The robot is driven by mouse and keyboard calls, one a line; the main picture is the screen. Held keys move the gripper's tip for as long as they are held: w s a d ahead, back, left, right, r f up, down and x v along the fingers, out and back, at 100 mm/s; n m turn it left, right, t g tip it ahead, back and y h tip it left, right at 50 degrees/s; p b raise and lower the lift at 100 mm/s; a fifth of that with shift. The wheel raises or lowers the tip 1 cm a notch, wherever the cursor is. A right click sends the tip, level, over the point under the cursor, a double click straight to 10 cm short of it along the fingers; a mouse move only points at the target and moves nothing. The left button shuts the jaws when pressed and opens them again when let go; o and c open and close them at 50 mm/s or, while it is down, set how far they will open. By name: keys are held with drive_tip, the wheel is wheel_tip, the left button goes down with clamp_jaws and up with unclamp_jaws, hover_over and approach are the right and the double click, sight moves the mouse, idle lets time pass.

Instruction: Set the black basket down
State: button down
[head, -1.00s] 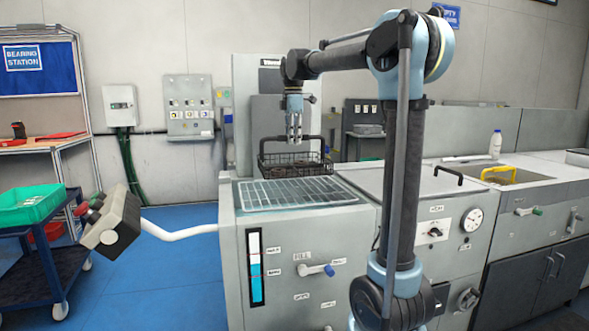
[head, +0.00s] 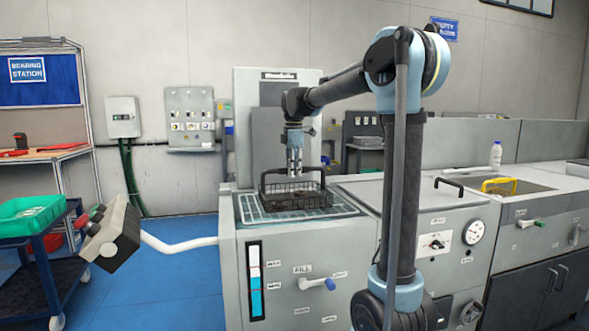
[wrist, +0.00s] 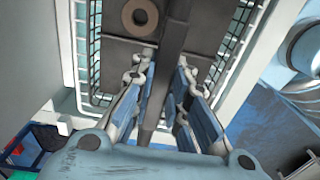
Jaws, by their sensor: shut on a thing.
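The black basket (head: 293,199) is a wire basket with an arched handle. It is upright over the white grate (head: 248,207) on top of the grey machine. It is at grate level, but I cannot tell whether it touches. My gripper (head: 295,168) points down and is shut on the basket's handle. In the wrist view, the handle bar (wrist: 172,55) runs between the blue-padded fingers (wrist: 165,105). A brown ring (wrist: 139,17) lies inside the basket on a dark floor. Part of the basket is hidden by the fingers and handle.
The grey machine (head: 300,250) has a fill lever (head: 318,284) at its front. A white pipe and a grey box-like device (head: 110,238) are at left, near a cart with a green bin (head: 30,215). A counter with a sink (head: 510,187) stands at right.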

drive_tip(key=shift+f, duration=0.1)
drive_tip(key=c, duration=1.6)
unclamp_jaws()
drive_tip(key=shift+o, duration=0.2)
wheel_tip(320, 180, up, 12)
drive_tip(key=s+d+f+m+t, duration=0.1)
drive_tip(key=s+d+f+m, duration=0.9)
drive_tip(key=s+d+f, duration=0.45)
drive_tip(key=s+d+f+m, duration=0.2)
drive_tip(key=s+f+m, duration=0.1)
drive_tip(key=s+f, duration=0.3)
drive_tip(key=s+d+f+m, duration=0.3)
drive_tip(key=s+f+m, duration=0.1)
drive_tip(key=f, duration=0.5)
drive_tip(key=s+d+f+m+t, duration=0.1)
drive_tip(key=s+d+f+m, duration=0.1)
drive_tip(key=s+f+m, duration=0.2)
drive_tip(key=s+f, duration=0.3)
drive_tip(key=f, duration=0.1)
drive_tip(key=shift+s+d, duration=0.25)
drive_tip(key=shift+s, duration=0.05)
